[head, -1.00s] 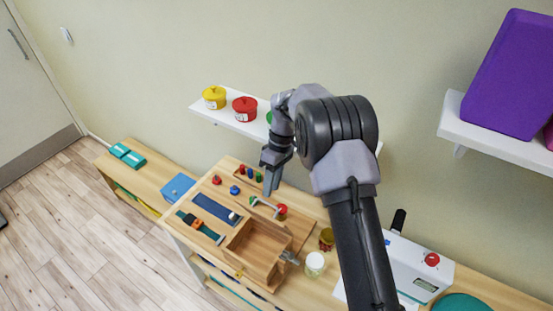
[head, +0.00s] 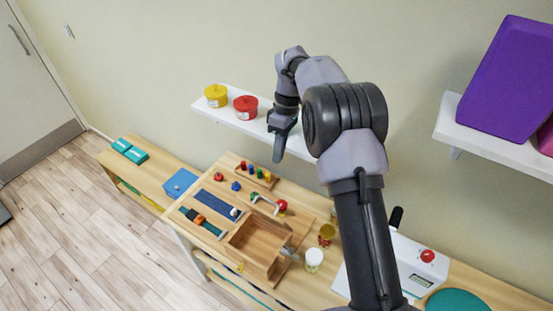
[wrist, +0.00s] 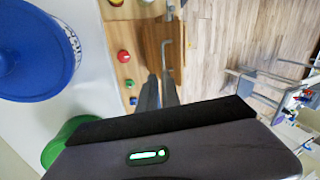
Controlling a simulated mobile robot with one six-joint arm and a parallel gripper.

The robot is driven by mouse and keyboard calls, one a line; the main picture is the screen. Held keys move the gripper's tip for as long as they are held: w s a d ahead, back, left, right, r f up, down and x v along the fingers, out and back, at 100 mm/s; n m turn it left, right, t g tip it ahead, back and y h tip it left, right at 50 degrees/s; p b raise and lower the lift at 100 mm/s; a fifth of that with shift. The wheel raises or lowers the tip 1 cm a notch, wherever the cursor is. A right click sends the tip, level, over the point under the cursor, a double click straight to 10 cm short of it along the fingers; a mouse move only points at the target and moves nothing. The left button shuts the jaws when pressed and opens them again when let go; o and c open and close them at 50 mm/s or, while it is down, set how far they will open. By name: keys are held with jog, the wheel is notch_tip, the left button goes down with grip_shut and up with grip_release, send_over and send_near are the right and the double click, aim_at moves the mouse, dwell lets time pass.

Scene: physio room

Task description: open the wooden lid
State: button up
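The wooden box (head: 277,272) sits on the table in the head view with its top open and its empty inside showing. The handle (wrist: 165,57) also shows in the wrist view, beyond my fingers. My gripper (head: 279,158) hangs above and behind the panel, apart from it. In the wrist view its two fingers (wrist: 161,80) show a narrow gap with nothing between them.
A white wall shelf (head: 225,112) with red (head: 246,108) and yellow (head: 216,96) tubs is close beside my gripper. A peg block (head: 257,174), a blue strip (head: 215,197), a white jar (head: 313,260) and a white machine (head: 405,262) stand around the box.

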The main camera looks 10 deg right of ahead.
jog(key=s+n, duration=0.1)
jog(key=n, duration=0.1)
jog(key=s+a+f+n+t+h+p, duration=0.1)
jog(key=n, duration=0.2)
jog(key=s+a+f+n+p, duration=0.1)
jog(key=n, duration=0.2)
jog(key=shift+s+a+h, duration=0.15)
jog(key=shift+s+h, duration=0.05)
jog(key=shift+h, duration=0.2)
grip_shut()
jog(key=s+f+n, duration=0.1)
jog(key=f+n, duration=0.1)
jog(key=f, duration=0.2)
jog(key=s+a+f+n+t+p, duration=0.1)
jog(key=f+n, duration=0.2)
jog(key=f, duration=0.1)
jog(key=s+a+f+n+t, duration=0.1)
jog(key=f+n, duration=0.2)
jog(key=f, duration=0.1)
jog(key=shift+s+p, duration=0.3)
jog(key=w+d, duration=0.4)
jog(key=w, duration=0.2)
jog(key=shift+d+f+b, duration=0.2)
jog(key=shift+d+b, duration=0.1)
jog(key=shift+b, duration=0.15)
